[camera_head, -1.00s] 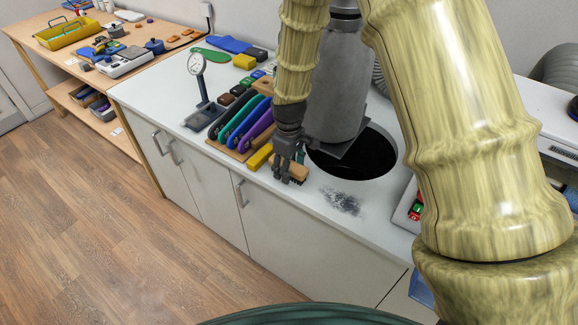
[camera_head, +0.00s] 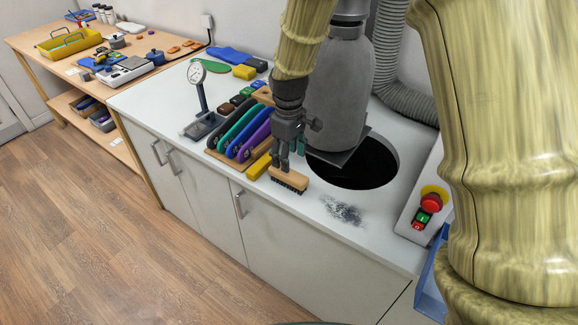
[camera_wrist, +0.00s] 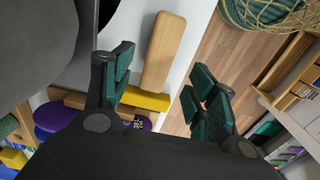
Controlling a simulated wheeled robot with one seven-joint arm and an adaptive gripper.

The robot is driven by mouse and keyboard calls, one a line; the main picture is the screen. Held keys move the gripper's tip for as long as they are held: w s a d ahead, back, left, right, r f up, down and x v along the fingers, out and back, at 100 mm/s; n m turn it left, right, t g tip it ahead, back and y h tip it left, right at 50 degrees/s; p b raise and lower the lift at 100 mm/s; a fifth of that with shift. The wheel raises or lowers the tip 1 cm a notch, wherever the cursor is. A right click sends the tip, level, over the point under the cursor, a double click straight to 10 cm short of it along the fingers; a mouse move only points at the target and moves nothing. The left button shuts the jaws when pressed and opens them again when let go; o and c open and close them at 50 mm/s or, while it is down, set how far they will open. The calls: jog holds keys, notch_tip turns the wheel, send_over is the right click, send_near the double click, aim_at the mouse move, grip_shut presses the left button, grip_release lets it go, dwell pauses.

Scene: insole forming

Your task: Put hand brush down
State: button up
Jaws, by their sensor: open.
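The hand brush (camera_head: 289,180) has a light wooden back and dark bristles. It lies bristles down on the white counter near its front edge, beside a yellow block. My gripper (camera_head: 281,163) is just above the brush's back left end, fingers pointing down. In the wrist view the brush (camera_wrist: 163,50) lies beyond the fingertips, between their lines, and my gripper (camera_wrist: 160,88) is spread open with nothing between its pads. The brush looks apart from the fingers.
A round dark opening (camera_head: 362,165) in the white counter (camera_head: 235,210) is right of the brush. Grey dust (camera_head: 342,210) lies in front of it. A yellow block (camera_head: 258,166) and a rack of colored insole shapes (camera_head: 240,130) stand left. A red button box (camera_head: 428,208) is at right.

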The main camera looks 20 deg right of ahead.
jog(key=shift+r, duration=1.8)
